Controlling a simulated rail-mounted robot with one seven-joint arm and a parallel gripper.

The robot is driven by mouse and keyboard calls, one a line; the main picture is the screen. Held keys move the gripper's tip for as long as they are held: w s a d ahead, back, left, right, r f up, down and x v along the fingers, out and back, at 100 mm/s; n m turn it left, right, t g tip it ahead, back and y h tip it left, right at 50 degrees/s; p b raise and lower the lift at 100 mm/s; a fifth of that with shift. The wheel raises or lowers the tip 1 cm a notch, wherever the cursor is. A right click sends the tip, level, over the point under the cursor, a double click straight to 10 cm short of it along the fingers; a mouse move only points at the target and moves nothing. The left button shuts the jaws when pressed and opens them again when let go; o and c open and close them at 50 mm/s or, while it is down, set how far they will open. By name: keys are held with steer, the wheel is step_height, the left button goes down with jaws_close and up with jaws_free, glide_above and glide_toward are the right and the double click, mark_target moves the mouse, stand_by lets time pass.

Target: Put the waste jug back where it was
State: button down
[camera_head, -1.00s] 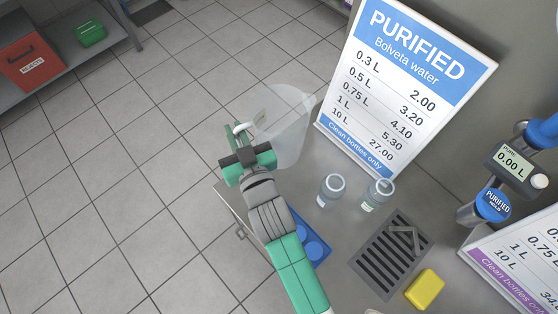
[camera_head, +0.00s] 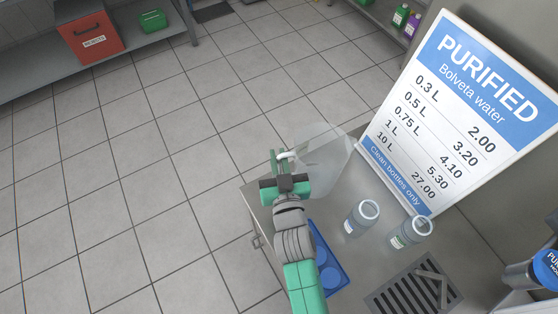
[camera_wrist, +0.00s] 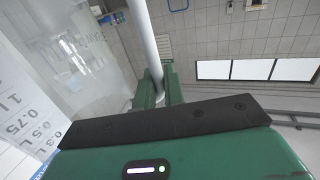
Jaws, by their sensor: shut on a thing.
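The waste jug (camera_head: 325,160) is a large translucent, clear plastic jug with a white handle. My gripper (camera_head: 281,158) is shut on its handle and holds it at the far left end of the steel counter, beside the price sign. In the wrist view the jug (camera_wrist: 75,50) fills the left side, and its white handle (camera_wrist: 149,45) passes between the green fingers of my gripper (camera_wrist: 157,92). The jug's base is hard to make out, so I cannot tell whether it touches the counter.
The PURIFIED price sign (camera_head: 455,105) stands right of the jug. Two clear bottles (camera_head: 361,217) (camera_head: 411,232) stand on the counter (camera_head: 345,240) near a drain grate (camera_head: 412,297). A blue tray (camera_head: 328,262) lies beside my arm. A red REJECTS box (camera_head: 89,37) sits on a far shelf.

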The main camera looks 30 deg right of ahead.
steer(key=shift+r, duration=0.1)
steer(key=c, duration=1.5)
jaws_free()
